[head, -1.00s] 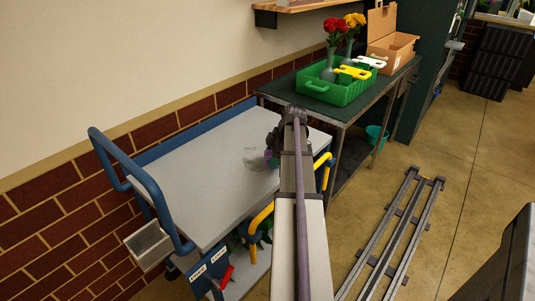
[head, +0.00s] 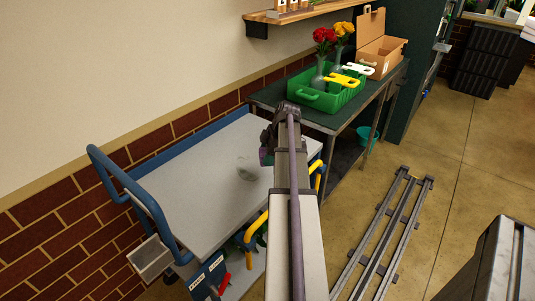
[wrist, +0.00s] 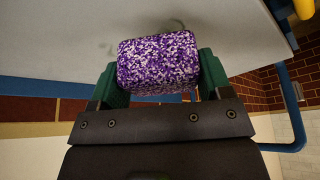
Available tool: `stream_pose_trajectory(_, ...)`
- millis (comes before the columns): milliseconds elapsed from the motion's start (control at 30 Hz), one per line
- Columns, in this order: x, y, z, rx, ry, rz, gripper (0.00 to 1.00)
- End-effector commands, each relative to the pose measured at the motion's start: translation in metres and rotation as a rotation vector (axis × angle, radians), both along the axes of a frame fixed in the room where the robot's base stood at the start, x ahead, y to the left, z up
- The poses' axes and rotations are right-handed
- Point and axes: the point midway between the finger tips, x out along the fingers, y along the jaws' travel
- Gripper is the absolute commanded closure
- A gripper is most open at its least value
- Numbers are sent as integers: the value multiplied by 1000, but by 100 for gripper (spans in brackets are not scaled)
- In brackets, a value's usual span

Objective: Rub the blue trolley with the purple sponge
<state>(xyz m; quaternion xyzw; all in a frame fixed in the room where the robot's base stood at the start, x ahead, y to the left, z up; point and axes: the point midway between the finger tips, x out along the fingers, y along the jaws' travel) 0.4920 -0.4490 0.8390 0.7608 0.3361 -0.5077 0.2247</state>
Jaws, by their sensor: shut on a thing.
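The blue trolley (head: 205,182) stands against the brick wall in the head view, with a pale grey top and blue handles. A dark grey smudge (head: 247,171) marks its top, left of my gripper (head: 267,148). In the wrist view, my gripper (wrist: 158,75) has its green fingers shut on the sides of the speckled purple-and-white sponge (wrist: 158,58). The trolley top (wrist: 80,30) lies behind the sponge there. In the head view my arm hides most of the sponge. I cannot tell whether the sponge touches the top.
A dark green table (head: 270,97) behind the trolley holds a green crate (head: 318,102) with flowers in vases, and a cardboard box (head: 383,47). A yellow handle (head: 256,227) stands at the trolley's near side. Floor rails (head: 385,232) lie to the right. A wooden shelf (head: 300,12) is on the wall.

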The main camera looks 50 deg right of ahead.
Motion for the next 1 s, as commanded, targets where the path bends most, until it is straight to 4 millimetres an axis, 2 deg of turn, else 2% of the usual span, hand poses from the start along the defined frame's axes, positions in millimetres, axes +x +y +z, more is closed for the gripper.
stream_pose_trajectory(200, 0, 0, 0, 0, 0, 0, 47)
stream_pose_trajectory(500, 0, 0, 31, 0, 0, 0, 47)
stream_pose_trajectory(1000, 0, 0, 31, 0, 0, 0, 47)
